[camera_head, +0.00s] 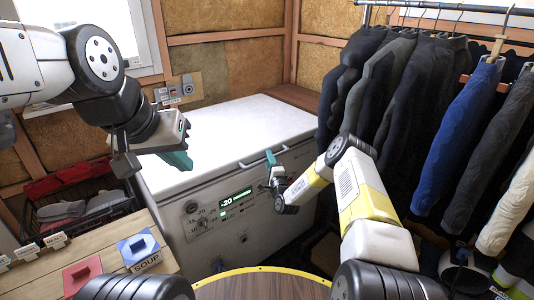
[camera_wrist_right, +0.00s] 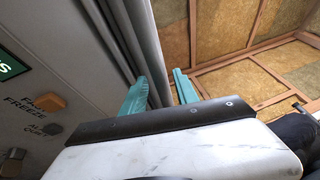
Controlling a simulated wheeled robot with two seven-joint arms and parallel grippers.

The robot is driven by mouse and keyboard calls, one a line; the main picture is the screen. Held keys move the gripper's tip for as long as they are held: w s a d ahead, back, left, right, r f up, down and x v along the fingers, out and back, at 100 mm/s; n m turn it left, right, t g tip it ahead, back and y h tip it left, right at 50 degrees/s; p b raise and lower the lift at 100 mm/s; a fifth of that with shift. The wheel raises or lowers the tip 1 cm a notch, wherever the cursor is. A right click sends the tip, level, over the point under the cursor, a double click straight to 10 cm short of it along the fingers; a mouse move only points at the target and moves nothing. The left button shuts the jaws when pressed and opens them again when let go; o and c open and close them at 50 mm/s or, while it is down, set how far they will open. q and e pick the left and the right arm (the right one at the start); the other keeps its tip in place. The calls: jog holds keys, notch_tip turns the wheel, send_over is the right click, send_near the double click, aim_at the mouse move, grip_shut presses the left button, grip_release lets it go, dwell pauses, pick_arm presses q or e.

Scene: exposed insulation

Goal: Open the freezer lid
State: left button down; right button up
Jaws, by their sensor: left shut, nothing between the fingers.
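The white chest freezer (camera_head: 205,200) stands against the back corner with its lid (camera_head: 240,125) down. A bar-like handle (camera_head: 290,143) runs along the lid's front edge. My right gripper (camera_head: 271,158) is at this front edge. In the right wrist view its teal fingers (camera_wrist_right: 165,92) are apart, and a grey edge or bar (camera_wrist_right: 145,45) runs down between them; I cannot tell whether they touch it. My left gripper (camera_head: 178,160) is shut and empty, over the left part of the lid.
A green-lit display (camera_head: 236,199) and knobs are on the freezer front. A rack of hanging jackets (camera_head: 400,90) crowds the right. A wooden counter (camera_head: 110,245) with a blue SOUP block (camera_head: 138,247) and a crate (camera_head: 80,205) are at left. The lid top looks clear.

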jog(key=shift+w+a+r, duration=0.1)
jog(key=shift+w, duration=0.25)
grip_shut()
dwell(1.2)
